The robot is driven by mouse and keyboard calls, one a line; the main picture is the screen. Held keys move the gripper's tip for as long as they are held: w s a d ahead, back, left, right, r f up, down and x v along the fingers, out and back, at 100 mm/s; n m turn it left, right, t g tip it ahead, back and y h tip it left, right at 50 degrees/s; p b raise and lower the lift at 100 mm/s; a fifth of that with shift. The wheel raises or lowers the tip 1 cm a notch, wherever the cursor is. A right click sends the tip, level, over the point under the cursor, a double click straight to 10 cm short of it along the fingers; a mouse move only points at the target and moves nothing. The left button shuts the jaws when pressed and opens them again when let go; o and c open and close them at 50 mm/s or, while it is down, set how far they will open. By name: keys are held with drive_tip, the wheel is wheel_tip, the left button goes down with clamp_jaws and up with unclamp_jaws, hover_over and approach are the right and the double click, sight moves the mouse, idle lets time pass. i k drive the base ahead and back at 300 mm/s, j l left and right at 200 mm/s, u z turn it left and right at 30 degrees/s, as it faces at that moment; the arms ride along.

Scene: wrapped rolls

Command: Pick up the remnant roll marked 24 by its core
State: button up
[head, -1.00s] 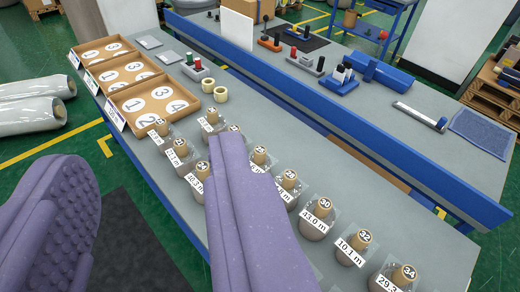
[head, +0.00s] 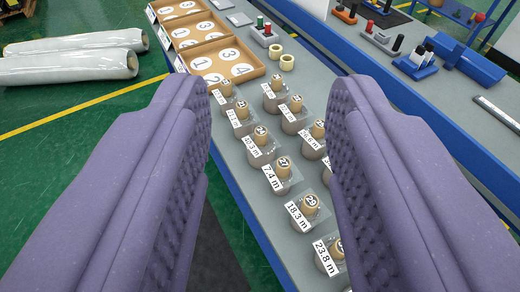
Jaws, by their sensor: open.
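The remnant roll marked 24 (head: 261,135) stands upright on the grey bench in the left row, its tan core on top of a wrapped grey body. Its white label reads 20.3 m. My gripper (head: 272,110) is open, one purple padded finger at each side of the picture. Roll 24 shows in the gap between the fingers, a little left of the middle. Neither finger appears to touch it. Nothing is held.
In the same row, the roll labelled 7.4 m (head: 283,170) stands nearer and the one labelled 18.3 m (head: 310,205) nearer still. Another row stands close on the right. Cardboard trays (head: 228,60) with numbered circles lie beyond. Two tan rings (head: 287,62) lie beside them.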

sight(261, 145)
drive_tip(key=i+j+z, duration=0.35)
drive_tip(key=i+j, duration=1.4)
drive_tip(key=j, duration=0.1)
